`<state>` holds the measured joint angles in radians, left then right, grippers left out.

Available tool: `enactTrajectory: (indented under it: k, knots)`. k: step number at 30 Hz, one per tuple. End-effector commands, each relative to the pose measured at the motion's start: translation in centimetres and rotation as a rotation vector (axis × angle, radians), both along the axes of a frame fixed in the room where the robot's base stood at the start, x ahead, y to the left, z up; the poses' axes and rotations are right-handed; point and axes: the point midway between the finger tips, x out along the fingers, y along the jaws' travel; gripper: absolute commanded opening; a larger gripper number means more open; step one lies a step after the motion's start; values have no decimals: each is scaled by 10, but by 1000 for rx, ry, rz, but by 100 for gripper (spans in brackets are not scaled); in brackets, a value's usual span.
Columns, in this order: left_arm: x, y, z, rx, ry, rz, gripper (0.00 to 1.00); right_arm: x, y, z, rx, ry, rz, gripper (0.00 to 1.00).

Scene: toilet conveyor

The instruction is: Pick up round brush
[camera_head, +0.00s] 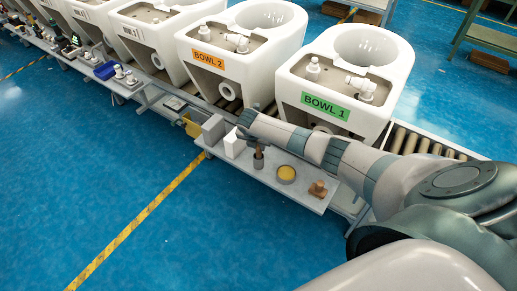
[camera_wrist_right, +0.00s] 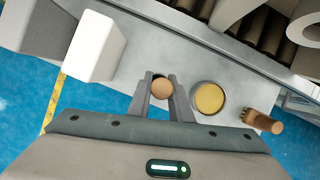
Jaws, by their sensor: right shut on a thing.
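The round brush (camera_head: 258,158) stands upright on the grey shelf, seen as a slim brown and dark piece just below the end of my right arm. In the right wrist view its round tan top (camera_wrist_right: 162,88) sits between the two fingers. My right gripper (camera_wrist_right: 161,82) is shut on it from above. In the head view the fingers are small and partly hidden by my wrist. Whether the brush's base touches the shelf is hard to tell. My left gripper is not in view.
The shelf (camera_head: 325,204) also carries a yellow round dish (camera_head: 286,173), a small brown wooden piece (camera_head: 318,189), a white box (camera_head: 234,143) and a grey box (camera_head: 213,129). White toilet bowls labelled BOWL 1 (camera_head: 345,75) and BOWL 2 (camera_head: 235,50) stand behind on the roller conveyor.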

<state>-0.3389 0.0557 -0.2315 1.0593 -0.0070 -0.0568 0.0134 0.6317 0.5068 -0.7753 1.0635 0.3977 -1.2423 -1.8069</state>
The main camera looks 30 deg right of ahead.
Motion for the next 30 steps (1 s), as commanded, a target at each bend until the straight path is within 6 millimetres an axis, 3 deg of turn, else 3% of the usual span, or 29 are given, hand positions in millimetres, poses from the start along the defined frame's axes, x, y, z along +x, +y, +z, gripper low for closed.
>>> enactTrajectory:
  k: [9, 15, 30]
  knots:
    - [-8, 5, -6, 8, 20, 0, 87, 1, 0, 53, 0, -3, 1, 0]
    - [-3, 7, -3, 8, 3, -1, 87, 1, 0, 74, 1, -2, 0, 0]
    - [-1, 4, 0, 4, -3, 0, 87, 0, 0, 77, 1, -1, 0, 0]
